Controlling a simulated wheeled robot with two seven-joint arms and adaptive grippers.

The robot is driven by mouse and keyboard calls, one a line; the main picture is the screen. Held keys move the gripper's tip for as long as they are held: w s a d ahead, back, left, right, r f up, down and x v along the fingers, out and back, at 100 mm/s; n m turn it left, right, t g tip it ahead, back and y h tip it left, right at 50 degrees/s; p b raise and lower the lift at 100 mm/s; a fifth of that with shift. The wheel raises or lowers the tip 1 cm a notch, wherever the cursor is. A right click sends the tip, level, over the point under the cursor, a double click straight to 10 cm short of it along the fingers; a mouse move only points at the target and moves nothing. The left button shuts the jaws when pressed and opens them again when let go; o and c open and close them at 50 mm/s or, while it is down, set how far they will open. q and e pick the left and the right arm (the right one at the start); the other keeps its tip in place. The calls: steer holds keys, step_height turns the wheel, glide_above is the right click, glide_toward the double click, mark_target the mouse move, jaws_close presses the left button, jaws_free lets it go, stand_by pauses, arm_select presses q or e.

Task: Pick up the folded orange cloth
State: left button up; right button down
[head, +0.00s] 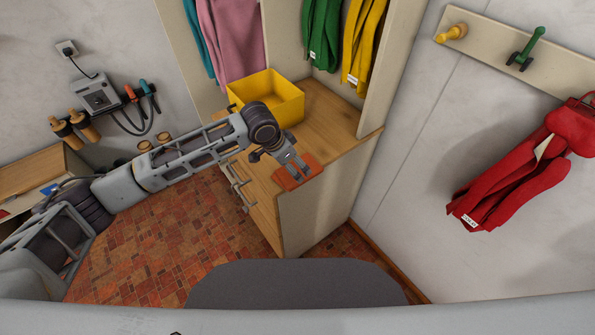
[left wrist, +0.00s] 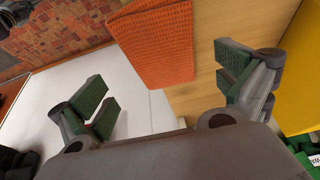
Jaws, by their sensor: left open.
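The folded orange cloth (head: 298,173) lies flat on the wooden top of a cabinet, near its front right corner. In the left wrist view the cloth (left wrist: 160,45) shows a waffle texture and lies beyond the fingers, in the gap between them. My left gripper (head: 297,167) is over the cloth in the head view and hides part of it. In the left wrist view my left gripper (left wrist: 170,90) is open, its green-padded fingers wide apart with nothing between the pads. I cannot tell its exact height above the cloth. My right gripper is out of view.
A yellow bin (head: 282,92) stands on the wooden top (head: 325,120) behind the gripper. Pink, green and yellow garments hang above. A red garment (head: 525,160) hangs from a wall rack at right. The cabinet's side panel (head: 320,210) drops to a tiled floor.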

arm_select(q)
steer(key=shift+a+p+x, duration=0.1)
steer(key=shift+p+x, duration=0.1)
steer(key=shift+x, duration=1.1)
steer(key=shift+a+p+x, duration=0.15)
steer(key=shift+x, duration=1.15)
steer(key=shift+w, duration=0.1)
steer(key=c, duration=0.9)
